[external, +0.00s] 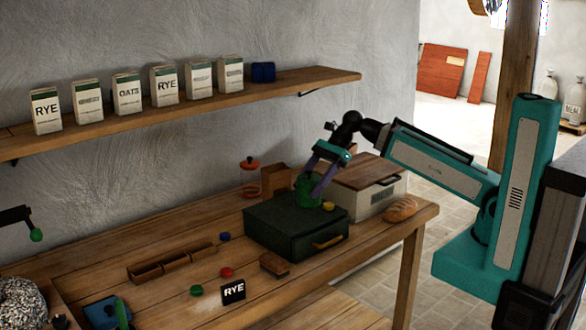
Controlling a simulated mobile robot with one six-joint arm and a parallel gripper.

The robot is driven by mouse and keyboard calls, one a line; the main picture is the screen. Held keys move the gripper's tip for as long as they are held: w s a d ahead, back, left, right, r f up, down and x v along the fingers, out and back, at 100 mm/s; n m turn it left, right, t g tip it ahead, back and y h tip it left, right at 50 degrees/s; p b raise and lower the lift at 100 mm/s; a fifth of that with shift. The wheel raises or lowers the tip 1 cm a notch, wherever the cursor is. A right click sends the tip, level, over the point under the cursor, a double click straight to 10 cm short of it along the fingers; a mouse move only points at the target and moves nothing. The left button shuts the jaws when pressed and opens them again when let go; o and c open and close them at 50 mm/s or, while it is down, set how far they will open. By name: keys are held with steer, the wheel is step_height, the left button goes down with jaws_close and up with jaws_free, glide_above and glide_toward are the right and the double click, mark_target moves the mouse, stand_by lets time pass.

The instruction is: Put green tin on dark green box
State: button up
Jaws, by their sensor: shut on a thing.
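The green tin (305,194) is at the top of the dark green box (275,232), over its back right part. My gripper (311,186) reaches down from the right with its purple fingers and is shut on the green tin. The tin's underside looks level with the box lid, but I cannot tell whether it touches. The dark green box stands closed on the wooden table, with a yellow handle on its front. A small yellow round thing (328,206) is on the lid, right of the tin.
A cream bread bin (378,203) with a wooden lid stands right of the box, beside a loaf (400,210). A brush (274,264), RYE sign (233,291), and wooden tray (172,263) lie in front and left. A shelf (330,78) with several cartons hangs above.

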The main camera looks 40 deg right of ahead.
steer(key=shift+w+a+r+p, duration=0.15)
steer(key=shift+w+a+p, duration=0.3)
steer(key=shift+w+p, duration=0.4)
steer(key=w+a+f+p, duration=0.1)
steer(key=w+a+p, duration=0.1)
steer(key=w+a, duration=0.3)
steer(key=w, duration=0.4)
steer(key=shift+a+f+p, duration=0.2)
steer(key=shift+f+p, duration=0.05)
steer(key=shift+p, duration=0.05)
steer(key=shift+f, duration=0.1)
steer(key=shift+f+p, duration=0.65)
steer(key=shift+f, duration=1)
steer(key=shift+f, duration=0.1)
steer(key=o, duration=1.2)
steer(key=b+v, duration=0.2)
steer(key=v, duration=1)
